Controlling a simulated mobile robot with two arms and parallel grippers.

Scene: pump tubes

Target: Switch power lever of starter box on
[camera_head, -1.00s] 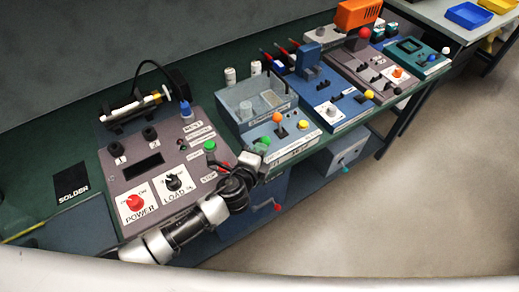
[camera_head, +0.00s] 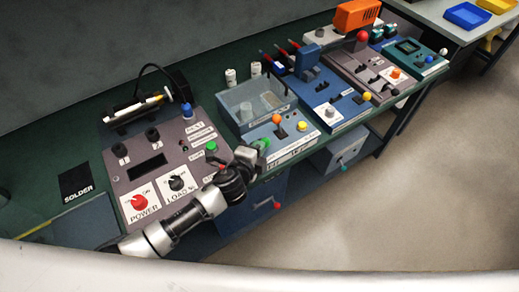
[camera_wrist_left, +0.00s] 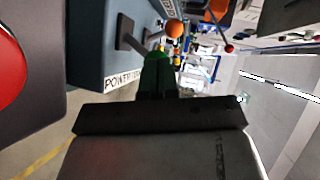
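The starter box (camera_head: 236,121) is the blue-grey box with a clear cover. Its lever with an orange knob (camera_head: 277,118) stands out of a dark slot in the front panel. In the left wrist view a lever with an orange knob (camera_wrist_left: 174,28) shows just past the fingertips, near a "POWER" label (camera_wrist_left: 122,79). My left gripper (camera_head: 262,144) is at the box's front left corner, below and left of the knob. Its green fingertips (camera_wrist_left: 158,70) look together with nothing between them, apart from the knob. My right gripper is out of view.
The grey panel with red power knob (camera_head: 140,202) lies under and left of my left arm. A yellow button (camera_head: 301,126) sits right of the lever. A blue device (camera_head: 319,88) stands further right. Open floor lies in front of the bench.

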